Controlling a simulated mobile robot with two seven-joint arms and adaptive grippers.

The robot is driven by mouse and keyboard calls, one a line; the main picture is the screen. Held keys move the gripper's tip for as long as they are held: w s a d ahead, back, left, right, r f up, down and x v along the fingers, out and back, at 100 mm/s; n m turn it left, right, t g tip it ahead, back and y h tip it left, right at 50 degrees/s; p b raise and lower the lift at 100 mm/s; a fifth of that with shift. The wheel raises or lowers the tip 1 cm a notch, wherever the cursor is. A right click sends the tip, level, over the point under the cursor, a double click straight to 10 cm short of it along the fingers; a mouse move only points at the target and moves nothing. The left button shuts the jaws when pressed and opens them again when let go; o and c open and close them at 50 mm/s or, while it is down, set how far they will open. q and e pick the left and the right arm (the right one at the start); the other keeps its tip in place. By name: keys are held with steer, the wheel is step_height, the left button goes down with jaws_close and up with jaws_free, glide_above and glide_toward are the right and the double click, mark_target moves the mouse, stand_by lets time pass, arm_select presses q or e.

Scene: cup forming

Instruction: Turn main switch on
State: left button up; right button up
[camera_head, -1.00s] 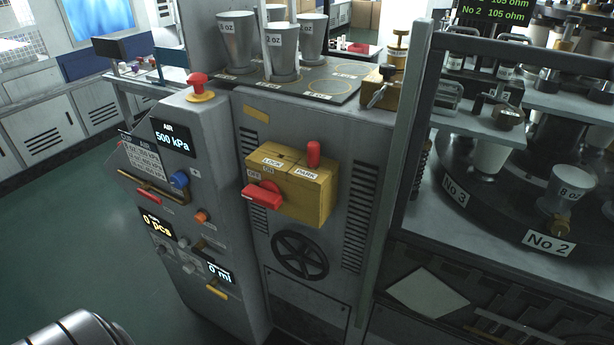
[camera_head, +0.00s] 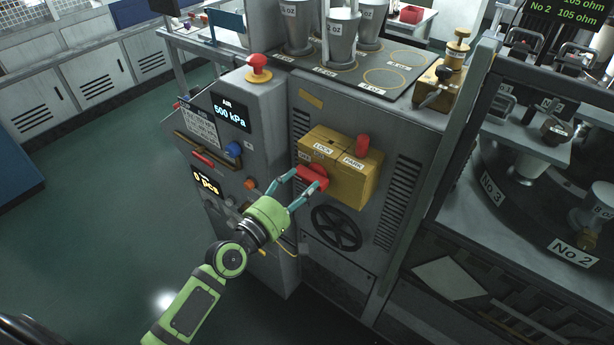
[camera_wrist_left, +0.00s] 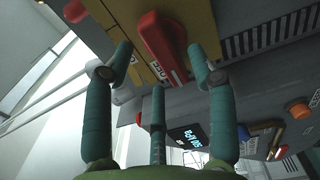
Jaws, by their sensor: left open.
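The main switch is a red handle (camera_head: 313,178) on the front of a yellow box (camera_head: 345,185) marked LOCK and PARK, on the grey machine cabinet. In the left wrist view the red handle (camera_wrist_left: 163,45) lies between the spread fingertips of the gripper (camera_wrist_left: 160,62). Whether the fingers touch it I cannot tell. My right gripper is not in view.
A red mushroom button (camera_head: 258,66) tops the control panel left of the box. A black handwheel (camera_head: 336,228) sits just below the box. Metal cups (camera_head: 341,40) stand on the cabinet top. Open green floor (camera_head: 110,220) lies to the left.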

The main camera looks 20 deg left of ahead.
mark_target(319, 170)
arm_select(q)
steer(key=shift+x, duration=1.45)
jaws_close()
